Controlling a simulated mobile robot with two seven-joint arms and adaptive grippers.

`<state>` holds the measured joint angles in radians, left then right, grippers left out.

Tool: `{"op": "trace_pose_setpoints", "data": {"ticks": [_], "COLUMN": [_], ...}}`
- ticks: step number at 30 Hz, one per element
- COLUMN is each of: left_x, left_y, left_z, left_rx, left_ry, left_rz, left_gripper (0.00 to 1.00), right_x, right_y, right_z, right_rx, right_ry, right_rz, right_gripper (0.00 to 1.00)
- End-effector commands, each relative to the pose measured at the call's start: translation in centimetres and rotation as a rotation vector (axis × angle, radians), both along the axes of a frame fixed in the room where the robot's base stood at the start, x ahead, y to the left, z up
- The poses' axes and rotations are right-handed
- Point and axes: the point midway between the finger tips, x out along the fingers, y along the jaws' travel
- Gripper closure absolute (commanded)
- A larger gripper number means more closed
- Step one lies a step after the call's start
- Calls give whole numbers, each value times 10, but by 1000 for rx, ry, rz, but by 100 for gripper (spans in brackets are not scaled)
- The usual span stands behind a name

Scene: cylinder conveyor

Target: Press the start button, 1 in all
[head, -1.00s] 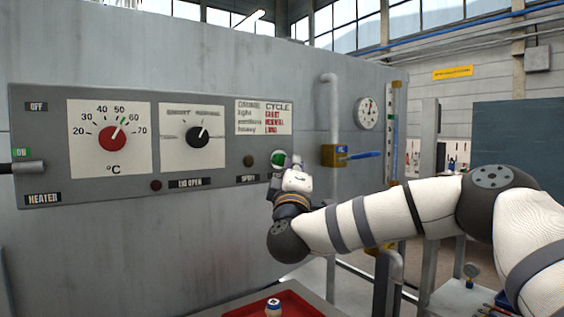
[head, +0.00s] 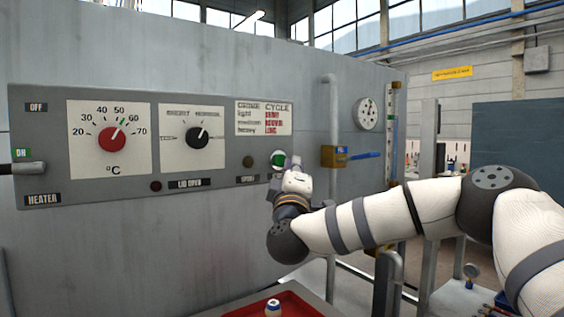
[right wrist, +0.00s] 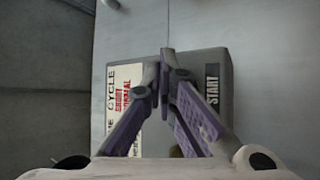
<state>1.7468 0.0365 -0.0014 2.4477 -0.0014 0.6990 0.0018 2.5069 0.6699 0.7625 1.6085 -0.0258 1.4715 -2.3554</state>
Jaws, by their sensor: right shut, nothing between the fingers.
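The green start button (head: 278,159) with a pale rim sits at the right end of the grey control panel (head: 220,100). In the head view my right gripper (head: 284,168) is right at the button and covers the area below it. I cannot tell whether it touches the button. In the right wrist view my right gripper (right wrist: 164,68) is shut and empty, its fingertips pointing at the panel. A black START label (right wrist: 212,90) shows beside the fingers, and the button is hidden behind them. My left gripper is not in view.
A brown lamp (head: 248,161) sits left of the button. The panel also has a red dial (head: 112,139), a black dial (head: 198,136) and a heater lever (head: 25,168). A pipe with a yellow valve (head: 333,156) stands right of it. A red tray (head: 245,311) lies below.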

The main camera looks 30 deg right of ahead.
Motion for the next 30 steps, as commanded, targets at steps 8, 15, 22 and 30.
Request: {"op": "trace_pose_setpoints", "data": {"ticks": [8, 15, 22, 30], "left_x": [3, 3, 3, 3], "left_y": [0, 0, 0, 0], "left_z": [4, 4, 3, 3], "left_rx": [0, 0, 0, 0], "left_ry": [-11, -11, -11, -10], "left_rz": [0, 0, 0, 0], "left_gripper": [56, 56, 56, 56], "right_x": [6, 8, 10, 13], "right_y": [1, 1, 1, 1], "right_z": [2, 0, 0, 0], "right_rx": [-1, 0, 0, -1], "right_ry": [-3, -1, -1, 0], "right_rz": [-1, 0, 0, 0], "right_gripper": [100, 100, 100, 100]}}
